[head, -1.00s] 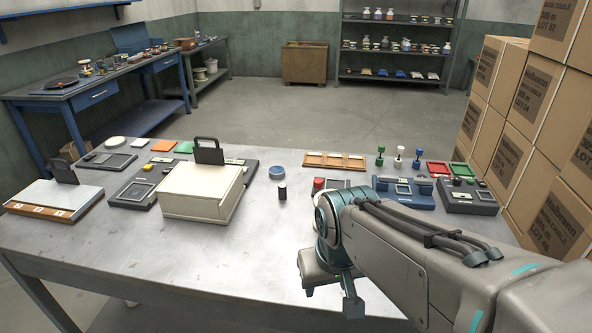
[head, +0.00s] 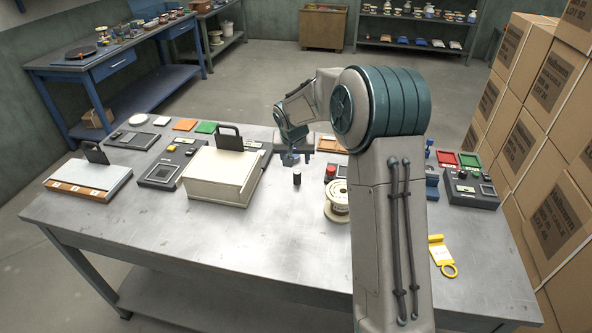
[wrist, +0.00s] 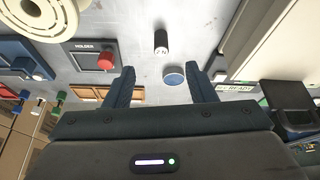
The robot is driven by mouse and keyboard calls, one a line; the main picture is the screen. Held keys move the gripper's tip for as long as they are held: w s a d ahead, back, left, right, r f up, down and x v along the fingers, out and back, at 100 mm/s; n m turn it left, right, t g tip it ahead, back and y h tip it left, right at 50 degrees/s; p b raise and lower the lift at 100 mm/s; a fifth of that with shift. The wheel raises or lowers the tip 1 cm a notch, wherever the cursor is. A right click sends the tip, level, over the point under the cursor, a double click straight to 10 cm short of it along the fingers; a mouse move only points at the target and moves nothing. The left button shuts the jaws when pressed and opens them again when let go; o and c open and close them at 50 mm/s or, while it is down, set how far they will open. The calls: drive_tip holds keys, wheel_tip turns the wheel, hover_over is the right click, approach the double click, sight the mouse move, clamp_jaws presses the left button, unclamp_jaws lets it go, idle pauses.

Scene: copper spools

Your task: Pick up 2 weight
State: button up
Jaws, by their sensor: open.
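The weight is a small dark cylinder (head: 297,178) standing upright on the metal table, right of the cream box. In the wrist view it shows as a black cylinder with a pale, marked end (wrist: 161,42). My gripper (head: 290,160) is open and empty, just behind and above the weight in the head view. In the wrist view the weight lies beyond the gap between my fingertips (wrist: 160,68), apart from both fingers. A blue disc (wrist: 174,76) shows between the fingers. My arm hides part of the table's right side in the head view.
A cream box (head: 215,178) with a dark handle stands left of the weight. A pale spool (head: 338,208) and a holder with a red knob (wrist: 106,58) are nearby. The front middle of the table (head: 240,235) is clear.

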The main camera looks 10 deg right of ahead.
sight(297, 173)
drive_tip(key=x, duration=0.3)
drive_tip(key=w+p+x, duration=0.1)
drive_tip(key=x, duration=0.2)
drive_tip(key=p+x, duration=0.1)
drive_tip(key=x, duration=0.3)
drive_tip(key=shift+w+a+r, duration=0.2)
drive_tip(key=shift+w+r, duration=0.05)
drive_tip(key=shift+w, duration=0.05)
drive_tip(key=shift+d+p+x, duration=0.2)
drive_tip(key=shift+p+x, duration=0.45)
drive_tip(key=shift+x, duration=0.3)
drive_tip(key=shift+d+p+x, duration=0.2)
drive_tip(key=shift+p+x, duration=0.4)
drive_tip(key=shift+x, duration=1.05)
drive_tip(key=shift+w, duration=0.15)
clamp_jaws()
